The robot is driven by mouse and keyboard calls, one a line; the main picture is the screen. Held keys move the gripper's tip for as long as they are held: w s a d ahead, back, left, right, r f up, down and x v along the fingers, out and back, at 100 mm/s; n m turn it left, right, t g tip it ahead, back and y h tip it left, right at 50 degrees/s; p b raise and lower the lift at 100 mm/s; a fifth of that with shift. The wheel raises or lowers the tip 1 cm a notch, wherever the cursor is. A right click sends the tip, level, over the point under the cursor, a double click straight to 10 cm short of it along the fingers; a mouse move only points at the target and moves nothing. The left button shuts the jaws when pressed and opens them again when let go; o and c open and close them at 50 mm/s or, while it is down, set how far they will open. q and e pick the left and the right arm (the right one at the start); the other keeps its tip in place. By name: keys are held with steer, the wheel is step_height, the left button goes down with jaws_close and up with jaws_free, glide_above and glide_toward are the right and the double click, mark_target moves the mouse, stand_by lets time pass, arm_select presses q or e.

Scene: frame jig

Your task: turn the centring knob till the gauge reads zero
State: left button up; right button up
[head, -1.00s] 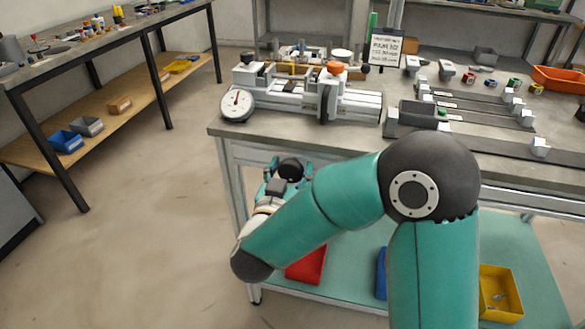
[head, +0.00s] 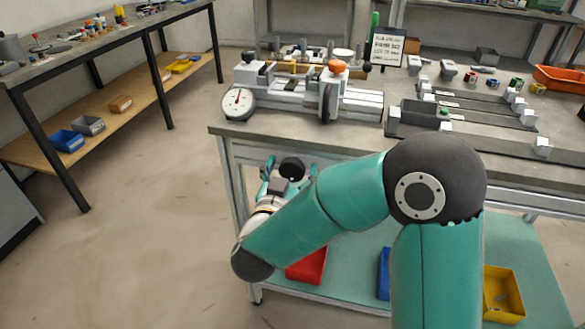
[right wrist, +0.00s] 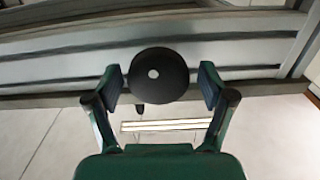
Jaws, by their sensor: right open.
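The gauge (head: 238,103) is a round white dial with a reddish needle pointing roughly upward, at the left end of the grey frame jig (head: 300,90). Its marks are too small to read. A round black knob (head: 292,168) shows below the bench's front edge. In the right wrist view the black knob (right wrist: 158,75) has a white centre dot. My right gripper (right wrist: 160,83) is open, its fingers on either side of the knob with a gap at each side. It also shows in the head view (head: 289,172). My left gripper is out of view.
A black handwheel (head: 328,101) and an orange knob (head: 337,67) are on the jig. A sign (head: 387,48) stands behind it. The lower shelf (head: 345,270) holds red (head: 306,266), blue (head: 384,275) and yellow bins (head: 502,294). Floor left of the bench is clear.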

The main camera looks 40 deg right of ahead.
steer(key=shift+a, duration=0.1)
steer(key=v, duration=1.2)
